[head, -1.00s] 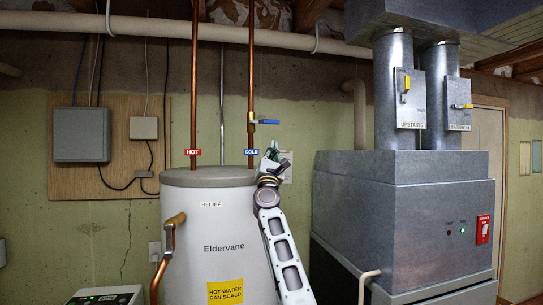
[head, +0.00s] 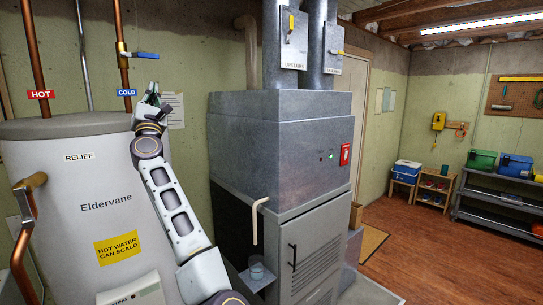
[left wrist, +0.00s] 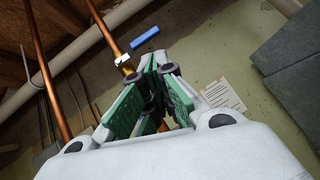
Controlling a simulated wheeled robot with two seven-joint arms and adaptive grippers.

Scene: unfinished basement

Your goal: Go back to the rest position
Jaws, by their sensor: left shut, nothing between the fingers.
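My left arm rises in the head view between the water heater and the furnace. My left gripper (head: 152,92) points up at its end, shut and empty, with green pads. It is a little below the blue valve handle (head: 142,54) on the cold copper pipe (head: 121,25), apart from it in the picture. In the left wrist view the fingers (left wrist: 157,95) fill the middle, and the blue handle (left wrist: 146,37) shows beyond them. My right gripper is not in view.
The white water heater (head: 80,190) stands at left, close behind my arm. The grey furnace (head: 280,145) stands just right of it, with a bent pale pipe (head: 256,220) at its front. Open wooden floor (head: 425,245) lies at right, before a shelf (head: 495,205) with bins.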

